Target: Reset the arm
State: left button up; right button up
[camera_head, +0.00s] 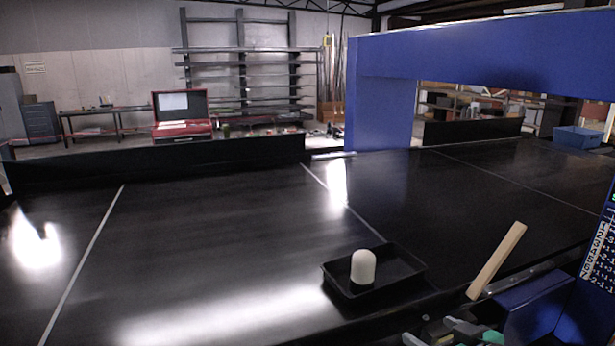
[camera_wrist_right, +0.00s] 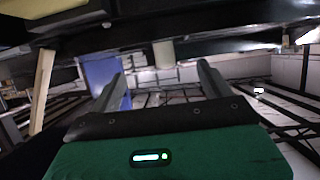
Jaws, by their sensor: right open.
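A white round-topped cylinder (camera_head: 363,268) stands upright in a shallow black tray (camera_head: 405,272) on the black conveyor (camera_head: 200,250). My right gripper (camera_head: 428,331) shows at the bottom edge of the head view, in front of and below the tray, apart from it. In the right wrist view the two fingers of my right gripper (camera_wrist_right: 160,75) are spread with nothing between them. A pale upright shape, likely the cylinder (camera_wrist_right: 163,54), shows beyond the fingertips there. My left gripper is not in the head view.
A blue detector arch (camera_head: 385,100) spans the conveyor at the right. A wooden bar (camera_head: 496,262) leans up at the conveyor's near edge, close to my right arm; it also shows in the wrist view (camera_wrist_right: 42,88). The conveyor left of the tray is clear.

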jog(key=s+f+m+g+h, duration=0.2)
jog(key=s+f+g+h, duration=0.5)
jog(key=s+f, duration=1.85)
notch_tip(320, 180, down, 34)
jog(key=g+y+b, duration=0.2)
jog(key=g+b, duration=0.1)
jog(key=b, duration=0.1)
pick_arm(q)
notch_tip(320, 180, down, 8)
jog(key=b, duration=0.4)
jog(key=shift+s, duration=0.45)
pick_arm(e)
jog(key=s+d+f+g, duration=0.1)
jog(key=s+d+f, duration=0.1)
jog(key=s+f, duration=1.8)
notch_tip(320, 180, down, 4)
jog(key=shift+d+r+g, duration=0.15)
jog(key=shift+d+g, duration=0.15)
jog(key=shift+d, duration=0.05)
